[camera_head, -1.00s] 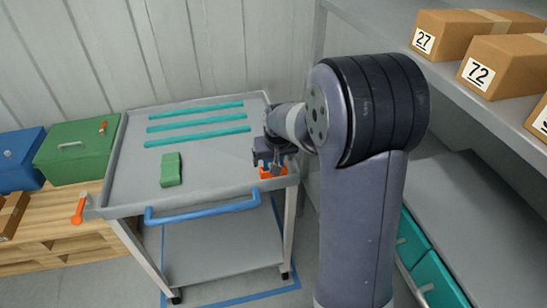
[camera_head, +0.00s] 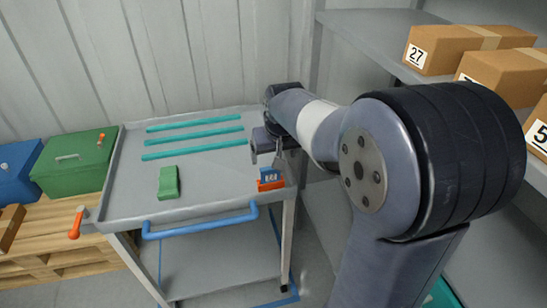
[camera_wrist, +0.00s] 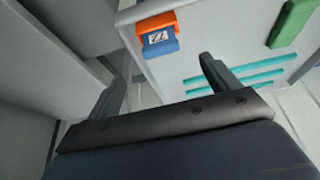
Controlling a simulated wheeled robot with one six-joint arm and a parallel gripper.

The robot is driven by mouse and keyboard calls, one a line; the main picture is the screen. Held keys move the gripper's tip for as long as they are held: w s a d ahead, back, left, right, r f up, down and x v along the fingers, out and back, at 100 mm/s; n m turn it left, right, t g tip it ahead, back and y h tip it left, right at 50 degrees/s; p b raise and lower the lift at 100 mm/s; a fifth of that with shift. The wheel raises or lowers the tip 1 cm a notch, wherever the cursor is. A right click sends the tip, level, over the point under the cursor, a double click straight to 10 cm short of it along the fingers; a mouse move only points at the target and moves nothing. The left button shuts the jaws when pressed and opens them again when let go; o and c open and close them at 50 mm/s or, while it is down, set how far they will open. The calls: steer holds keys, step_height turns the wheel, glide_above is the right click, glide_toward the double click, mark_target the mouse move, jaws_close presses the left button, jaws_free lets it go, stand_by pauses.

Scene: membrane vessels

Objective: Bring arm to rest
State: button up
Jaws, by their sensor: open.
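My gripper (camera_head: 266,158) is over the right edge of the grey cart, above the tray and behind the small orange and blue item (camera_head: 271,179). In the wrist view my gripper (camera_wrist: 165,85) has its two fingers spread wide with nothing between them. The orange and blue item shows beyond the fingers in the wrist view (camera_wrist: 158,36), with a white label on its blue part. It sits at the cart's front right corner, apart from the fingers. My arm is bent, with its elbow at the right.
The cart (camera_head: 125,190) carries a green block (camera_head: 168,182) and three teal strips (camera_head: 195,129). A shelf with numbered cardboard boxes (camera_head: 450,47) stands at the right, close to my arm. Green (camera_head: 72,165) and blue (camera_head: 16,168) cases sit on a pallet at the left.

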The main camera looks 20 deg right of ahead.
stand_by(0.3)
steer(key=x, duration=1)
steer(key=shift+w, duration=0.3)
steer(key=shift+r, duration=0.15)
steer(key=shift+s, duration=0.1)
